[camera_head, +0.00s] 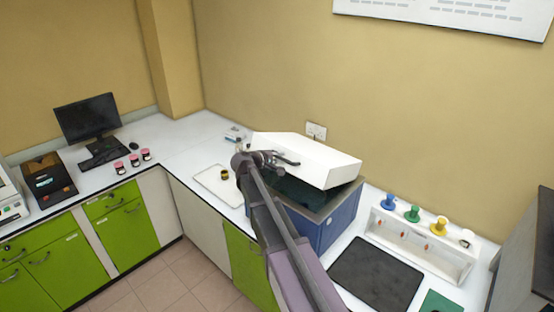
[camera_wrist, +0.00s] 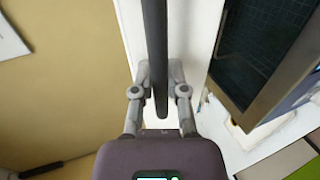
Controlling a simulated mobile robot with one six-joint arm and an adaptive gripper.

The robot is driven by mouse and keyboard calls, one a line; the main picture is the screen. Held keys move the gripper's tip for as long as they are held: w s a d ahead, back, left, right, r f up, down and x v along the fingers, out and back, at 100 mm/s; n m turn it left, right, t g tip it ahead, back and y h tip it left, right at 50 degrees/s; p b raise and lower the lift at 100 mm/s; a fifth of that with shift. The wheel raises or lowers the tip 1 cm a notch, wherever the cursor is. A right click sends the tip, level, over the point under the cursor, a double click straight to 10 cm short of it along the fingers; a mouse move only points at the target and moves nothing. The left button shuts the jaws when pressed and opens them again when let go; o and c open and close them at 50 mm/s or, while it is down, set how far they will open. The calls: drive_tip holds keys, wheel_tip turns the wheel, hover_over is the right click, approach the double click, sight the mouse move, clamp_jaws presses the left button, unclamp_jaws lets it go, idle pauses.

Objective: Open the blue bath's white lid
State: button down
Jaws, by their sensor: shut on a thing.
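The blue bath (camera_head: 340,222) stands on the white counter, with a steel rim and a dark interior. Its white lid (camera_head: 312,158) is tilted up, with a dark gap between it and the rim. My gripper (camera_head: 272,158) is at the lid's left end. In the wrist view, my gripper (camera_wrist: 161,88) is shut on the lid's black bar handle (camera_wrist: 155,40), which runs between the fingers. The white lid (camera_wrist: 197,45) is beside the handle, and the bath's dark opening (camera_wrist: 262,40) and steel rim (camera_wrist: 275,95) lie to its right.
The wall with a socket (camera_head: 316,131) is close behind the lid. A rack with coloured knobs (camera_head: 420,243) and a black mat (camera_head: 375,275) are right of the bath. A white tray (camera_head: 212,190) lies to its left. My arm crosses in front of the bath.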

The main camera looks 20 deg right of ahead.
sight(288, 147)
drive_tip(key=d+r+p, duration=0.1)
drive_tip(key=r, duration=0.1)
drive_tip(key=w+d+r+p, duration=0.1)
drive_tip(key=r+p, duration=0.1)
drive_tip(key=w+d+r+p, duration=0.1)
drive_tip(key=r+p, duration=0.1)
drive_tip(key=shift+d, duration=0.2)
drive_tip(key=shift+w+d+r+p, duration=0.45)
drive_tip(key=shift+d+r+p, duration=0.15)
drive_tip(key=shift+r+p, duration=0.15)
drive_tip(key=c, duration=0.6)
unclamp_jaws()
drive_tip(key=shift+c, duration=0.2)
drive_tip(key=shift+s+f, duration=0.1)
drive_tip(key=shift+f, duration=0.05)
